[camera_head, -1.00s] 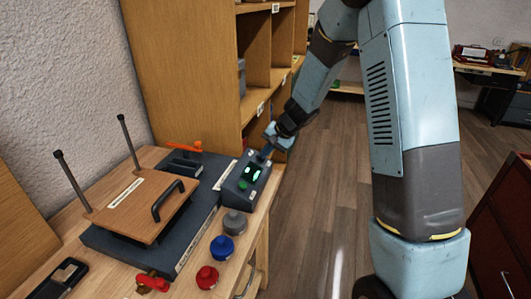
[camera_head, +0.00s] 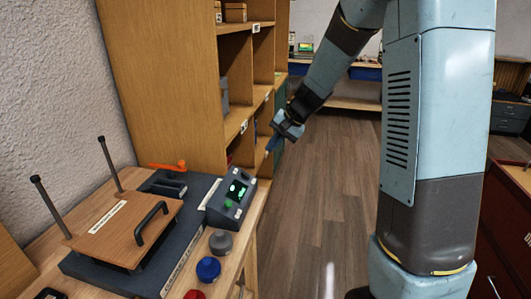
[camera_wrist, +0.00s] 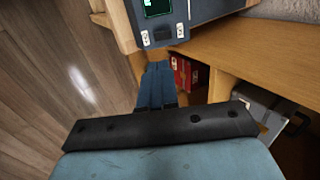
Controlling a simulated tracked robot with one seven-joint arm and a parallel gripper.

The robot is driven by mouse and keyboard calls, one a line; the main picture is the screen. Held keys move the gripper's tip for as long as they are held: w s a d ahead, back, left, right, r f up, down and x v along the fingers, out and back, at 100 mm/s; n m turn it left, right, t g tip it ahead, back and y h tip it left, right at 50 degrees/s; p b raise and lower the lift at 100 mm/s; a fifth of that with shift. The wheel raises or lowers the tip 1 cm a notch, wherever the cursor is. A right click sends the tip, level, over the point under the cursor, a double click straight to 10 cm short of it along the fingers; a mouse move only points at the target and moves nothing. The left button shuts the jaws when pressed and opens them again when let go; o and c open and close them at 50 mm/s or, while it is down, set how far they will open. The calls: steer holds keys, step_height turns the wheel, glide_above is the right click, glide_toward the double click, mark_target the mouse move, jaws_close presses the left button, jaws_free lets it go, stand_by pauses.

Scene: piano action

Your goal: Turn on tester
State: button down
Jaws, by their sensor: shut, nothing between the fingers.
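The tester (camera_head: 231,199) is a dark grey box with a sloped face at the right end of a dark base on the wooden bench. In the wrist view the tester (camera_wrist: 161,32) is at the top, with the lit screen (camera_wrist: 157,7) partly cut off. My gripper (camera_head: 268,150) is shut and empty, in the air beyond and to the right of the tester, apart from it. In the wrist view its fingers (camera_wrist: 157,72) point toward the tester.
A wooden board with a black handle (camera_head: 151,222) and two upright rods lies left of the tester. Grey (camera_head: 220,242) and blue (camera_head: 208,268) knobs stand in front, with a red one cut off. A wooden shelf unit (camera_head: 165,80) rises behind. Open floor (camera_head: 320,220) lies right.

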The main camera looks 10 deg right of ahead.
steer(key=shift+s+d+r, duration=0.1)
steer(key=shift+d+r, duration=0.05)
steer(key=shift+r, duration=0.1)
steer(key=s+d+r+n+t+h, duration=0.1)
steer(key=s+d+r+h, duration=0.1)
steer(key=s, duration=0.8)
steer(key=s+d+r+n+t+h, duration=0.1)
steer(key=s+d+r, duration=0.4)
steer(key=s, duration=0.5)
steer(key=s+d+r+n+t+h, duration=0.1)
steer(key=s+d+r+n+h, duration=0.1)
steer(key=s+r, duration=0.4)
steer(key=s+d+h, duration=0.1)
steer(key=s, duration=0.3)
steer(key=shift+s+d+r, duration=0.2)
steer(key=shift+s+r, duration=0.1)
steer(key=shift+r, duration=0.1)
